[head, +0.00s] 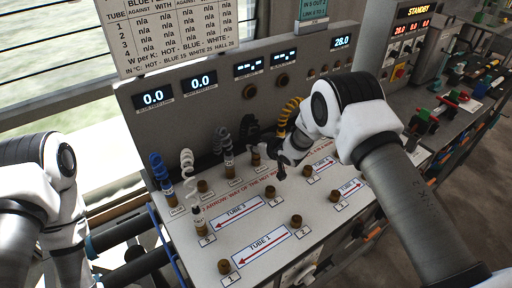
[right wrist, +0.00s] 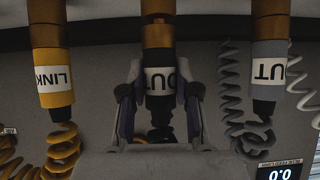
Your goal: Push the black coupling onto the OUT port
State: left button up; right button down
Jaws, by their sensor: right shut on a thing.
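My right gripper (head: 283,160) is low over the sloped panel in the head view. In the right wrist view the gripper (right wrist: 158,98) is shut around the black coupling (right wrist: 158,82), one finger on each side. The coupling has a white label reading OUT, and its black hose hangs from its end. Brass (right wrist: 157,36) shows in line with the coupling. I cannot tell whether the coupling is fully seated on a port. In the head view the gripper and wrist hide the held coupling. My left arm is at the left edge, its gripper out of frame.
In the right wrist view a yellow LINK coupling (right wrist: 52,78) and a grey OUT coupling (right wrist: 268,75) flank the gripper closely. Blue (head: 159,168) and white (head: 188,162) coiled hoses stand left on the panel (head: 200,258). Several bare brass ports, including one in front (head: 224,266), stick up.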

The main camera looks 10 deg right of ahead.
aim_at(256, 141)
notch_tip(256, 141, up, 7)
jog(key=p, duration=0.4)
jog(key=shift+s+f, duration=0.1)
jog(key=shift+f, duration=0.15)
